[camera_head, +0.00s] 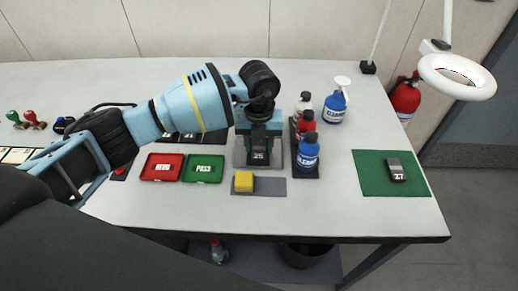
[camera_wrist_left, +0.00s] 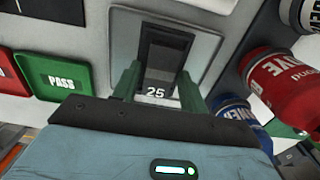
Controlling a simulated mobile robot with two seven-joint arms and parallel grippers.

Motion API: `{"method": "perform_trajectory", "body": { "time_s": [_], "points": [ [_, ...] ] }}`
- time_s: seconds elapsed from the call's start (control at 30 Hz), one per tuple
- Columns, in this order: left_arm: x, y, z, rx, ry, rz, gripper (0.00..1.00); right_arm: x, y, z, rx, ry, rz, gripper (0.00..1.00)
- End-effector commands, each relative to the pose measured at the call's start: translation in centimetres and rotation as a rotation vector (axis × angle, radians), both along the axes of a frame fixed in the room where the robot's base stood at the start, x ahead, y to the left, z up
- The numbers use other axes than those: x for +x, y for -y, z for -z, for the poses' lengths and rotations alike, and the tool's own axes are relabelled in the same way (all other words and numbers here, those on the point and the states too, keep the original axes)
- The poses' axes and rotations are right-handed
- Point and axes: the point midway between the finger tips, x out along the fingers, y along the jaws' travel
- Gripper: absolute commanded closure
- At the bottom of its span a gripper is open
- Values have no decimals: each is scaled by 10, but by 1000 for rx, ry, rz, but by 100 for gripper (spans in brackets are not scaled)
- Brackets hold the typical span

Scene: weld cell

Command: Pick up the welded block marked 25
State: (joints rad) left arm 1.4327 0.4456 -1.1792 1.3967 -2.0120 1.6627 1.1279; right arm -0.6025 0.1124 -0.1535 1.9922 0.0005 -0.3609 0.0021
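The welded block marked 25 (camera_head: 260,156) is dark with a white number. It sits on a light grey square plate (camera_head: 239,162) at the middle of the table. In the left wrist view the block (camera_wrist_left: 161,62) stands between the two green fingers of my left gripper (camera_wrist_left: 158,88), with its number facing me. The fingers are apart, one on each side, and a gap seems to show beside the block. In the head view my left gripper (camera_head: 260,130) is right over the block and partly hides it. My right gripper is not in view.
A red tray (camera_head: 162,167) and a green PASS tray (camera_head: 203,169) lie left of the plate. Bottles, including a blue one (camera_head: 307,153), stand close on the right. A yellow block (camera_head: 244,181) is in front. A block marked 27 (camera_head: 396,170) lies on a green mat (camera_head: 370,184).

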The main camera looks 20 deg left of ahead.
Motion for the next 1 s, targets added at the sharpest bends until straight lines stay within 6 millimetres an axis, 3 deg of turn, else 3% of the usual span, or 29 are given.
{"method": "perform_trajectory", "body": {
  "time_s": [0.03, 0.3, 0.67, 0.93, 1.0],
  "points": [
    [0, 0, 0, 0, 0, 0, 64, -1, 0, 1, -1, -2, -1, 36],
    [0, 0, 0, 0, 0, 0, 99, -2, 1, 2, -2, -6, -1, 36],
    [1, 0, -5, -1, 2, 0, 100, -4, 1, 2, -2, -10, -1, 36],
    [1, 0, -36, -2, 6, 1, 100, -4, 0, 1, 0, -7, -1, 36],
    [-8, -1, -38, -1, 1, 2, 100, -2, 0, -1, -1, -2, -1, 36]
  ]
}}
